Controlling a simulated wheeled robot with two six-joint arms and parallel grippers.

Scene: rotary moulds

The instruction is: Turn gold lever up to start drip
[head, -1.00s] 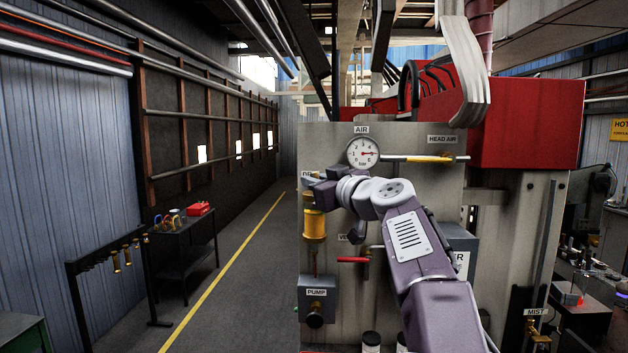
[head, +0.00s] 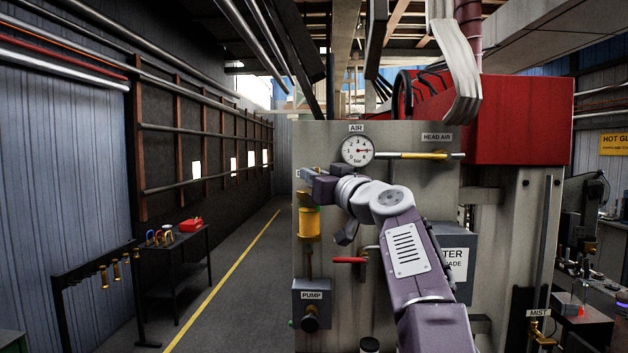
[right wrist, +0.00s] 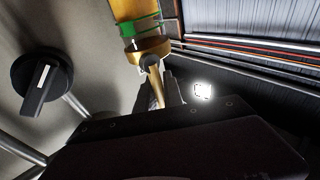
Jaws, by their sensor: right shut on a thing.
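The gold drip oiler (head: 309,223) hangs at the left edge of the grey machine panel, its upper part hidden behind my right gripper. My right gripper (head: 308,175) is at the top of the oiler, in front of a mostly covered label. In the right wrist view, a gold lever (right wrist: 154,82) sticks out of the oiler's gold cap (right wrist: 148,50). The dark fingers of the right gripper (right wrist: 158,98) are shut around the lever. The lever's end is hidden between the fingers. My left gripper is not in view.
An air gauge (head: 357,150) sits just above my right wrist. A red-handled valve (head: 349,260) and a pump box (head: 311,303) are below. A black knob (right wrist: 42,84) stands beside the oiler in the wrist view. The aisle on the left is clear.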

